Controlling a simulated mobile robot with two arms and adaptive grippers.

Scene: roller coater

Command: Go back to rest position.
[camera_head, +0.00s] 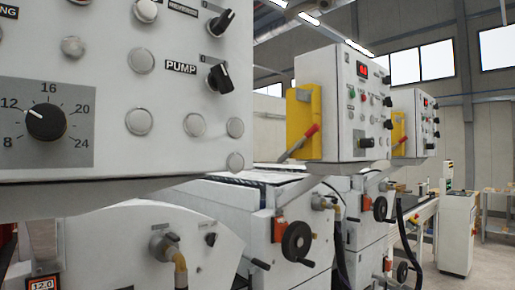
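Neither of my grippers shows in the head view, and no part of my arms can be made out. The nearest thing is a white control panel (110,110) that fills the upper left. It carries a large black dial (46,122) on a grey plate marked 8 to 24, with its pointer toward 12. A black switch knob (219,78) stands beside the PUMP label, and another black knob (221,22) is above it. Several round grey buttons (139,121) are on the same panel.
Further panels (365,110) stand behind, the nearer with a yellow bracket (303,122) and a red-handled lever (299,143). Below are white machine bodies (190,235) with black handwheels (297,241) and hoses (338,225). Floor (490,262) shows at the lower right beside a white cabinet (457,232).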

